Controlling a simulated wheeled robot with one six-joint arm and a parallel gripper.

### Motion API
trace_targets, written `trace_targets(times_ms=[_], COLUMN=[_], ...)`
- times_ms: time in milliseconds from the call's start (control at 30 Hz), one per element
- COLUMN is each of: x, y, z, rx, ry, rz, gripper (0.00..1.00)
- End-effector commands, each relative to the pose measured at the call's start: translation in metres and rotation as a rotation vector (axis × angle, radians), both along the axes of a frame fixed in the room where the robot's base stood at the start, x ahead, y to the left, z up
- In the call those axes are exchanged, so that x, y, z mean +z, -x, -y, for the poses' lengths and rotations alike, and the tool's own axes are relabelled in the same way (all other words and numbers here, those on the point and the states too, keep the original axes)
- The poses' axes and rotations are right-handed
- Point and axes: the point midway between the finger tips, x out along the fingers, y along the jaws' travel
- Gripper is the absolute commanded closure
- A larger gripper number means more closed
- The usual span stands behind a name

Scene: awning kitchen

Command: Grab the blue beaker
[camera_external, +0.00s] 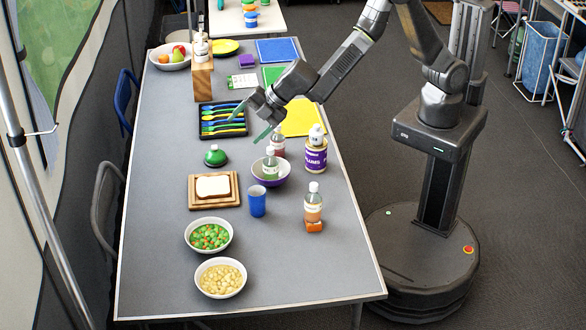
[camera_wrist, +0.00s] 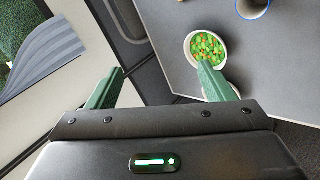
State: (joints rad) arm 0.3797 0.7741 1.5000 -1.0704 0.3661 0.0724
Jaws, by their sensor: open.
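The blue beaker (camera_external: 257,201) stands upright on the grey table, right of the bread board and in front of the purple bowl in the external view. In the wrist view, a blue-rimmed cup (camera_wrist: 252,8) is cut off by the top edge and looks like the same beaker. My gripper (camera_external: 252,121) is above the table near the cutlery tray, well behind the beaker and apart from it. Its two green fingers (camera_wrist: 162,88) are spread with nothing between them.
A purple bowl (camera_external: 284,180) holding a bottle stands behind the beaker. A bottle (camera_external: 313,203) on an orange block stands to its right, and a bread board (camera_external: 194,206) to its left. Bowls of vegetables (camera_external: 189,245) and pale beans (camera_external: 205,290) stand in front.

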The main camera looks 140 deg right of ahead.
Motion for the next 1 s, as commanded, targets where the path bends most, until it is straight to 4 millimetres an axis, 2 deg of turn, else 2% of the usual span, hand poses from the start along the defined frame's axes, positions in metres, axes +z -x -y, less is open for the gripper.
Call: trace_targets(times_ms=[33, 100, 233, 367, 500, 600, 700, 833, 1000], x=[-0.015, -0.028, -0.061, -0.102, -0.140, -0.157, -0.166, -0.178, -0.207], y=[0.001, -0.001, 0.006, 0.027, 0.058, 0.077, 0.088, 0.085, 0.067], z=[0.015, 0.027, 0.038, 0.035, 0.024, 0.016, 0.010, 0.006, 0.002], rx=[-0.005, 0.002, 0.019, 0.019, -0.011, -0.037, -0.055, -0.060, -0.058], ry=[-0.020, -0.067, -0.212, -0.409, -0.610, -0.710, -0.765, -0.786, -0.785], rz=[0.050, 0.122, 0.209, 0.227, 0.188, 0.153, 0.128, 0.118, 0.117], gripper=[0.25, 0.25, 0.25, 0.25, 0.25, 0.25, 0.25, 0.25, 0.25])
